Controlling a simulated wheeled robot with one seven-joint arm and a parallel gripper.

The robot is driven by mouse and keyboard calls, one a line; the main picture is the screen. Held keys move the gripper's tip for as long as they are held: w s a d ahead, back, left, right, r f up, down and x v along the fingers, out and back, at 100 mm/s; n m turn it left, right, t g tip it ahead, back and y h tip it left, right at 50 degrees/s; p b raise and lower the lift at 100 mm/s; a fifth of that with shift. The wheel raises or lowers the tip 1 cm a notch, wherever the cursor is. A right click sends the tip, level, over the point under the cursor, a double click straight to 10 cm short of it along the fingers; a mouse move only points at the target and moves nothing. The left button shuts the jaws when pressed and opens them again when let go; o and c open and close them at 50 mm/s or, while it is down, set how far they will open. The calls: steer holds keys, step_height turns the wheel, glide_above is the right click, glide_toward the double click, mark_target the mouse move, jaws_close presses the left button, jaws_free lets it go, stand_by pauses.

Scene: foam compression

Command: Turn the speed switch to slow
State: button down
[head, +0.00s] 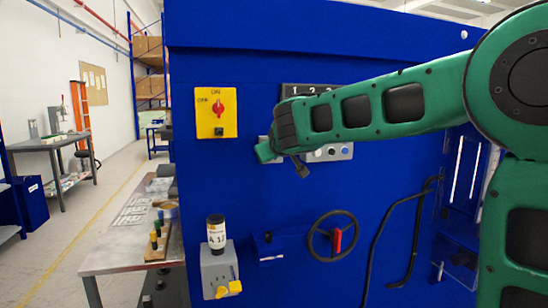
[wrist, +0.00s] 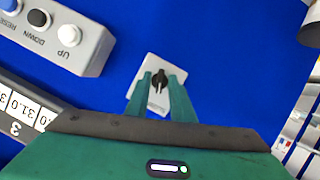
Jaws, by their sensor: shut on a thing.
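The speed switch (wrist: 160,78) is a black knob on a pale grey plate, fixed to the blue machine front. In the wrist view it sits between the two fingertips of my gripper (wrist: 160,82), which are shut on it. The knob's pointer is hard to read between the fingers. In the head view my gripper (head: 267,152) is at the machine front, left of a grey button panel, and it hides most of the switch. Part of the switch plate (head: 264,141) shows above the gripper.
The grey button box (wrist: 68,38) marked UP and DOWN is close to the switch. A numbered display (wrist: 22,112) is nearby. A yellow plate with a red rotary switch (head: 217,112) is on the left.

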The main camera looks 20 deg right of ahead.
steer(key=n, duration=0.1)
steer(key=n+h, duration=0.2)
steer(key=shift+a+f+t, duration=0.15)
steer(key=shift+f+t, duration=0.1)
steer(key=shift+t, duration=0.05)
steer(key=shift+n, duration=0.3)
stand_by(0.3)
steer(key=c, duration=1.9)
jaws_free()
steer(key=shift+s+r, duration=0.1)
steer(key=v, duration=1)
steer(key=shift+s+a, duration=0.2)
steer(key=shift+s, duration=0.05)
